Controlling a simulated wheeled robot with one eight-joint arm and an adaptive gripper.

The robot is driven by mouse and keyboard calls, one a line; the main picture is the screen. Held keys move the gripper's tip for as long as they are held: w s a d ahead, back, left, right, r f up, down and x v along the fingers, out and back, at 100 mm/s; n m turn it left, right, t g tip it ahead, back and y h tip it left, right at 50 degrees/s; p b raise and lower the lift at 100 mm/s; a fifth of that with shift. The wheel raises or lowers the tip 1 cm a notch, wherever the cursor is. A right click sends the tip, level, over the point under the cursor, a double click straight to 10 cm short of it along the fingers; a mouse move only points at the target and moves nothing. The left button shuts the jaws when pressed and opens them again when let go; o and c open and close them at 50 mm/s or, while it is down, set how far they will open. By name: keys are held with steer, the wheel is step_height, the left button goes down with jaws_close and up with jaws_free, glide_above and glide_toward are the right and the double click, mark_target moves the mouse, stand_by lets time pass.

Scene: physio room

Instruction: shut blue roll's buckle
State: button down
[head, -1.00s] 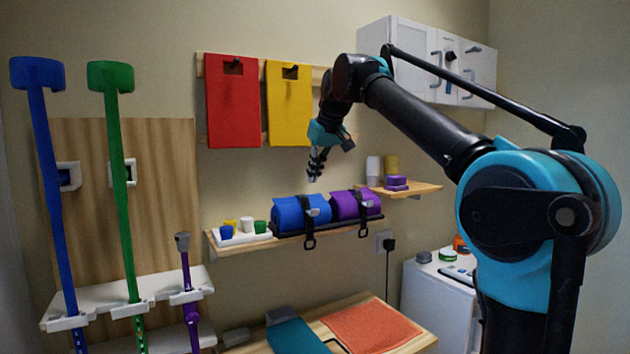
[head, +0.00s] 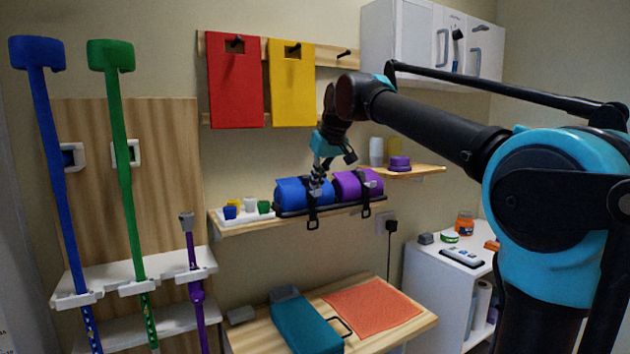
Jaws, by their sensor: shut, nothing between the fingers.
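The blue roll (head: 290,192) lies on a dark tray on the wooden wall shelf, left of the purple roll (head: 346,186). A dark strap with a loop at its lower end (head: 312,222) hangs over the front of the blue roll's right part. My gripper (head: 316,187) is shut and points down at the top of that strap, where the blue roll's buckle is. It hides most of the buckle, so I cannot tell whether the buckle is open or shut, or whether the fingers touch it.
A white tray (head: 228,219) with small coloured cups stands left of the rolls. Red (head: 236,85) and yellow (head: 291,85) boards hang above. A purple item (head: 400,164) and cups stand on the shelf at right. A teal case (head: 304,325) lies on the table below.

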mark_target(318, 195)
steer(key=shift+s+d+f+t+y, duration=0.15)
steer(key=shift+t+y, duration=0.15)
steer(key=shift+t, duration=0.15)
steer(key=shift+s+d+f+t+y, duration=0.15)
steer(key=shift+t+y, duration=0.15)
steer(key=shift+t, duration=0.15)
stand_by(0.3)
steer(key=t+y, duration=0.1)
steer(key=t, duration=0.1)
steer(key=f+t+y, duration=0.1)
steer(key=s+f+t+y, duration=0.1)
steer(key=t, duration=0.1)
steer(key=shift+d+f+t+y, duration=0.1)
steer(key=shift+d+t+y, duration=0.2)
steer(key=shift+y, duration=0.1)
steer(key=shift+f, duration=0.7)
steer(key=shift+r, duration=0.1)
